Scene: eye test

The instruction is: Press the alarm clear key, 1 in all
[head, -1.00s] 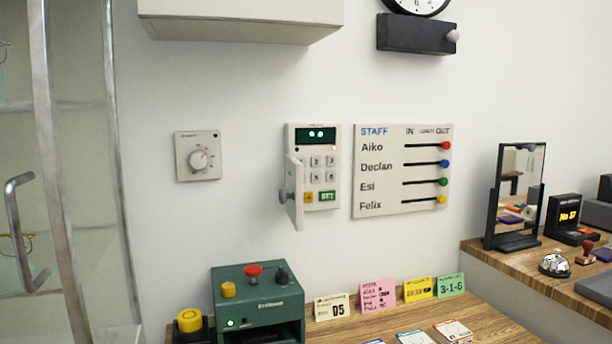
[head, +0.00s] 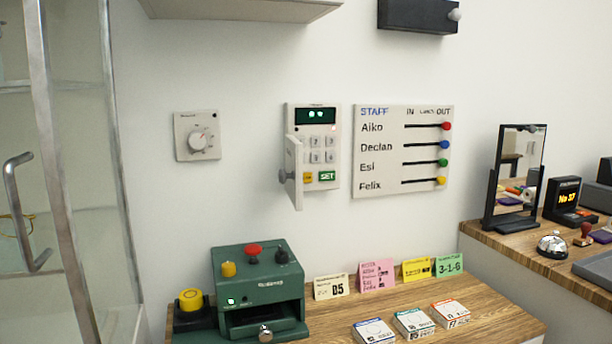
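A white alarm keypad (head: 333,146) hangs on the wall near the middle of the head view. Its dark display (head: 316,116) shows small green marks, and a small red light glows below it on the right. Below are rows of grey keys. In the bottom row are a yellow key (head: 308,177) with unreadable lettering and a green SET key (head: 327,176). I cannot tell by label which is the clear key. A narrow cover flap (head: 295,174) with a grey knob stands open at the left, hiding the keypad's left edge. Neither of my grippers is in view.
A wall dial (head: 197,136) is left of the keypad, and a staff board (head: 402,150) with sliders is right of it. Below, a green machine (head: 262,292) with knobs stands on the wooden counter (head: 325,322) beside cards and small boxes. A glass cabinet is at the far left.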

